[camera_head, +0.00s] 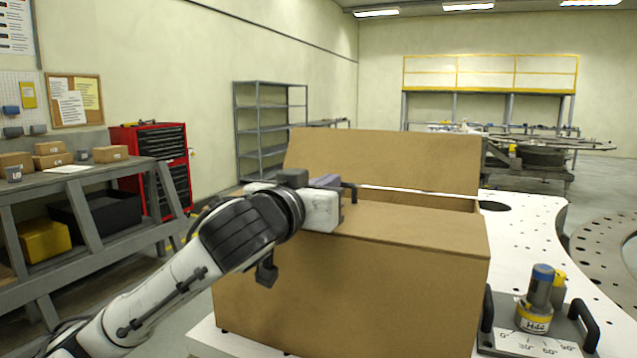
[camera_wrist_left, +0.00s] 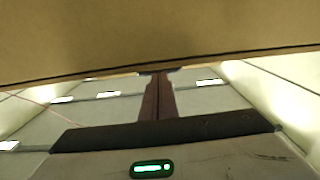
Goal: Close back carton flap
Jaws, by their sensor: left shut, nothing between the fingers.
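The brown carton (camera_head: 350,290) stands on a white plate. Its back flap (camera_head: 385,158) stands up, leaning away from me, and the front flap (camera_head: 420,222) lies flat over the near part of the top. A narrow opening shows between them. My left gripper (camera_head: 349,192) is at the carton's top left, in front of the back flap near the opening. In the left wrist view its dark fingers (camera_wrist_left: 158,92) are together and empty, tips close to a brown cardboard panel (camera_wrist_left: 160,38); I cannot tell whether they touch. My right gripper is not in view.
A gauge-like fixture with a blue cap (camera_head: 541,285) and black handles sits on the plate (camera_head: 530,220) right of the carton. A grey bench (camera_head: 90,180) with boxes and a red tool chest (camera_head: 160,150) stand at the left. A perforated round plate lies at the far right.

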